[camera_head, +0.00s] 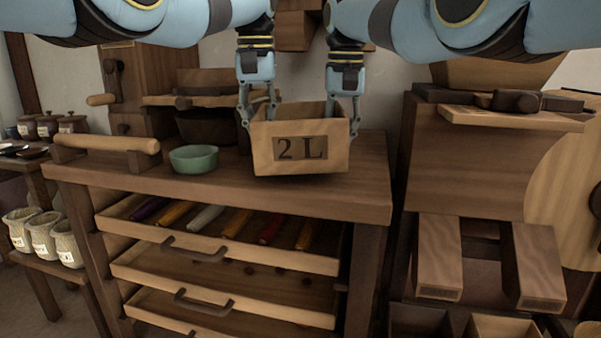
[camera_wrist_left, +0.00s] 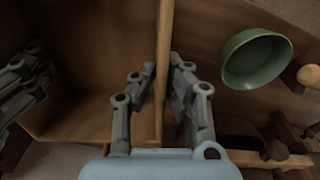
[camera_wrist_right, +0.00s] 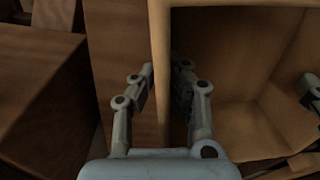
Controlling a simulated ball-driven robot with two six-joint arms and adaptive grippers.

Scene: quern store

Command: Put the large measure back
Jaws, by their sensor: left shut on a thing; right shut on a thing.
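The large measure (camera_head: 264,157) is an open wooden box marked "2 L" on its front. In the head view it is over the right part of the cabinet top; I cannot tell whether it touches the wood. My left gripper (camera_head: 262,112) is shut on its left wall, and my right gripper (camera_head: 344,112) is shut on its right wall. In the left wrist view the fingers (camera_wrist_left: 161,72) pinch the wall's edge (camera_wrist_left: 165,35). In the right wrist view the fingers (camera_wrist_right: 161,72) pinch the opposite wall (camera_wrist_right: 160,35). The inside looks empty where visible.
A green bowl (camera_head: 194,160) and a wooden roller (camera_head: 107,144) are left of the measure. The cabinet top (camera_head: 345,195) has open drawers (camera_head: 320,262) below with coloured sticks. A bench with a slab (camera_head: 505,119) stands right. Labelled pots (camera_head: 43,240) stand at left.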

